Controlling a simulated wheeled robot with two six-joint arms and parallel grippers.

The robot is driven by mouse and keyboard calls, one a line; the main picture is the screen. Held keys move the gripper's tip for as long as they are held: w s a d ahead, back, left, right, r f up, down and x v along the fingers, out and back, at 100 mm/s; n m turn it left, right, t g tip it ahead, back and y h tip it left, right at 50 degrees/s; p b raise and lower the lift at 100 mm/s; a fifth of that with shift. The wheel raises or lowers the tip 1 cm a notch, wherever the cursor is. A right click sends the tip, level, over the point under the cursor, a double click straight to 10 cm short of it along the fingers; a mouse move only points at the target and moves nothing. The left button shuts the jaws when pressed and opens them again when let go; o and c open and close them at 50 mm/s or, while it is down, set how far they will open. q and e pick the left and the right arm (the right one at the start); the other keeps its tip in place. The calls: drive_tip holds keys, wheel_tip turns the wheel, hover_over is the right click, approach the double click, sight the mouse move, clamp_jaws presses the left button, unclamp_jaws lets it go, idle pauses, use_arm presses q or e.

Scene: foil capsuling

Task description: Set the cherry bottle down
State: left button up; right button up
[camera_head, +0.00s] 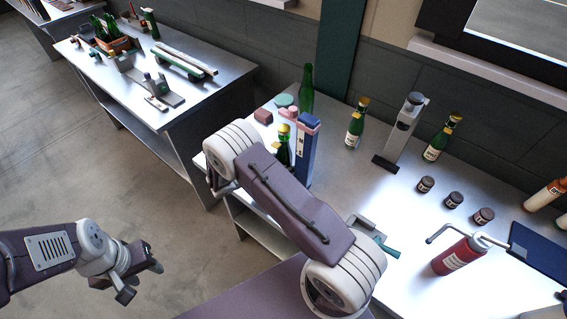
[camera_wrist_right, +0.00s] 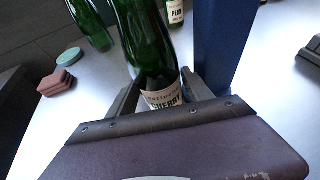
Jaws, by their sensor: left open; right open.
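The cherry bottle (camera_wrist_right: 146,42) is dark green glass with a cream label (camera_wrist_right: 163,97) reading CHERRY. In the wrist view it stands between the two fingers of my right gripper (camera_wrist_right: 158,98), which is open around it. The gripper body hides the bottle's base. In the head view the gold-capped bottle (camera_head: 284,143) is beside a blue post (camera_head: 308,150) with a pink head on the bench, partly behind my right wrist, which hides the right gripper there. My left gripper (camera_head: 137,269) is open and empty over the floor at the lower left.
A plain green bottle (camera_head: 306,90), a brown block (camera_head: 263,116) and a green disc (camera_head: 285,100) are near the bottle. Other gold-capped bottles (camera_head: 355,125), a grey stand (camera_head: 403,130), several dark jars (camera_head: 454,200) and a red canister (camera_head: 458,256) occupy the right.

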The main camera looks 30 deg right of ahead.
drive_tip(key=b+v, duration=0.2)
drive_tip(key=v, duration=1)
drive_tip(key=s+d+m+g+y, duration=0.1)
drive_tip(key=s+m, duration=0.1)
drive_tip(key=s+d+m+g+y, duration=0.1)
drive_tip(key=s+m+y, duration=0.1)
drive_tip(key=s, duration=0.1)
drive_tip(key=s+d+m+g+y, duration=0.1)
drive_tip(key=s+m+g+y, duration=0.1)
drive_tip(key=s, duration=0.1)
drive_tip(key=shift+s+f, duration=0.15)
drive_tip(key=shift+f, duration=0.05)
drive_tip(key=s+m+y, duration=0.2)
drive_tip(key=m, duration=0.1)
drive_tip(key=s+m+y, duration=0.1)
drive_tip(key=s, duration=0.1)
drive_tip(key=shift+a+g, duration=0.3)
drive_tip(key=s+m+t+y, duration=0.1)
drive_tip(key=m, duration=0.2)
drive_tip(key=s+a+r+m+t+y, duration=0.1)
drive_tip(key=m+y, duration=0.1)
drive_tip(key=m, duration=0.2)
drive_tip(key=s+a+m+t+y, duration=0.1)
drive_tip(key=m+y, duration=0.1)
drive_tip(key=m, duration=0.1)
drive_tip(key=shift+s+a+r+m, duration=0.25)
drive_tip(key=shift+s+r+m, duration=0.05)
drive_tip(key=shift+s+r, duration=0.1)
drive_tip(key=shift+s+d, duration=0.1)
